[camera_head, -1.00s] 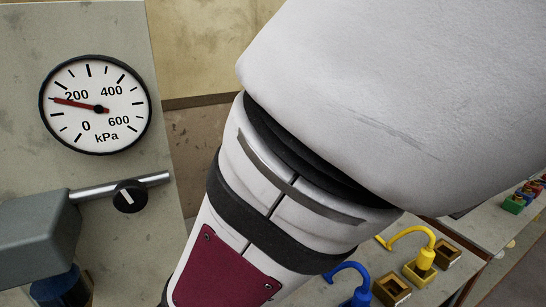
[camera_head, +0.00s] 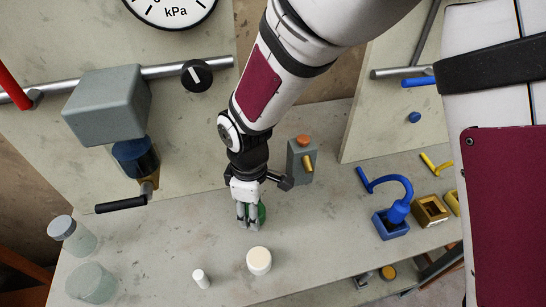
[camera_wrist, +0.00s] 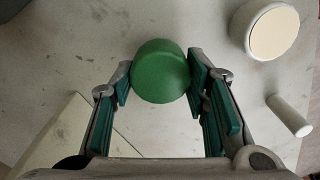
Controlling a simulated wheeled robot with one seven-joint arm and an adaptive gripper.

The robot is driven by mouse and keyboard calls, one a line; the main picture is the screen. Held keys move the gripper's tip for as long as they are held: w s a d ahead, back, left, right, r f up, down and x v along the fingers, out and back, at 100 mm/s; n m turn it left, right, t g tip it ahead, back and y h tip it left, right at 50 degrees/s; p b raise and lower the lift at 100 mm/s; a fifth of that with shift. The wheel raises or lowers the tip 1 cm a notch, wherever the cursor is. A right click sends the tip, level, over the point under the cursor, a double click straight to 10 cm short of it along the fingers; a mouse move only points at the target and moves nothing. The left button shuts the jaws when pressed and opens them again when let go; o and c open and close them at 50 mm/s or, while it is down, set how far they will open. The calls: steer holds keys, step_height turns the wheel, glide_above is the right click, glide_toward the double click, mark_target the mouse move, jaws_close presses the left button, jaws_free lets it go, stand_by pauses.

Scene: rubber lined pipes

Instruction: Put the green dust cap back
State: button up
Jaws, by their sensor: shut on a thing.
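The green dust cap (camera_wrist: 160,71) is a short round green piece held between my gripper's two fingers in the wrist view. My gripper (camera_wrist: 161,76) is shut on its sides with teal finger pads. In the head view my gripper (camera_head: 249,222) points down at the grey bench, and a sliver of the green cap (camera_head: 262,212) shows behind the fingers. I cannot tell whether the cap touches the bench. I cannot make out for sure which part the cap belongs on.
A white round cap (camera_head: 259,261) and a small white cylinder (camera_head: 201,279) stand in front of my gripper. Glass jars (camera_head: 92,283) are at left. A grey box with an orange button (camera_head: 301,160) stands behind right.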

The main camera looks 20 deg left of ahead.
steer(key=shift+f, duration=0.7)
steer(key=shift+f, duration=0.1)
steer(key=o, duration=1.3)
steer(key=shift+f, duration=0.1)
step_height(320, 180, up, 11)
steer(key=shift+w+f, duration=0.1)
steer(key=shift+r, duration=0.8)
